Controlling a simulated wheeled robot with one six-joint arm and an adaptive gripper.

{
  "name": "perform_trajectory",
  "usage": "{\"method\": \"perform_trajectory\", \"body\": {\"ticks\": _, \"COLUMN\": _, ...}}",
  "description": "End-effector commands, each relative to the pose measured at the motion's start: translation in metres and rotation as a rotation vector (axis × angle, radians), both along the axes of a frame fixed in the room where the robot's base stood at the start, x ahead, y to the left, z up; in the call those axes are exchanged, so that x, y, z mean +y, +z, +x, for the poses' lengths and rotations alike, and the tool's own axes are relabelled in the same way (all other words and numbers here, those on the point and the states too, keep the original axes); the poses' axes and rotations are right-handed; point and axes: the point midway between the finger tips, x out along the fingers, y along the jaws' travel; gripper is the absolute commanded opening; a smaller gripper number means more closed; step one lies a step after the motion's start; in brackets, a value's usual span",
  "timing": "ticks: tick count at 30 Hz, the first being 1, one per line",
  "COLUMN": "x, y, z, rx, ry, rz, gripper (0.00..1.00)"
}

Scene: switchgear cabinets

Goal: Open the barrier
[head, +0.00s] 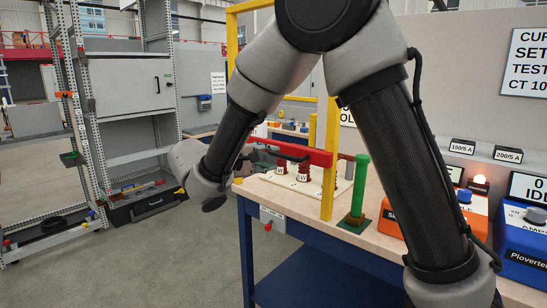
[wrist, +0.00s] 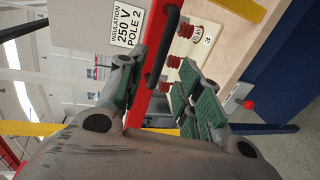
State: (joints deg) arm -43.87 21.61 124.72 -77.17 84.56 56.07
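The barrier is a red bar (head: 305,155) that runs level above the bench, next to a yellow post (head: 328,190). A black handle (wrist: 166,45) is fixed along the red bar (wrist: 157,25) in the wrist view. My gripper (wrist: 160,92) is open, with green-padded fingers on either side of the bar and handle. I cannot tell whether a finger touches them. In the head view my gripper (head: 262,155) is small and partly hidden at the bar's left end.
A green post (head: 360,185) stands on the bench right of the yellow post. Orange (head: 395,215) and blue (head: 525,235) instrument boxes are at the right.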

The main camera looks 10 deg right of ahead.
Motion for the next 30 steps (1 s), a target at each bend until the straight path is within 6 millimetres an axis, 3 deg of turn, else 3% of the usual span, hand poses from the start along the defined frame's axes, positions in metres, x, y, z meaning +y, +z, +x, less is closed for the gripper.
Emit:
{"method": "perform_trajectory", "body": {"ticks": 13, "x": -0.054, "y": -0.014, "z": 0.037, "rx": -0.003, "ry": -0.007, "rz": 0.007, "gripper": 0.35}}
{"method": "perform_trajectory", "body": {"ticks": 25, "x": -0.061, "y": -0.017, "z": 0.043, "rx": -0.001, "ry": -0.003, "rz": 0.007, "gripper": 0.35}}
{"method": "perform_trajectory", "body": {"ticks": 30, "x": -0.061, "y": -0.017, "z": 0.043, "rx": -0.001, "ry": -0.003, "rz": 0.007, "gripper": 0.04}}
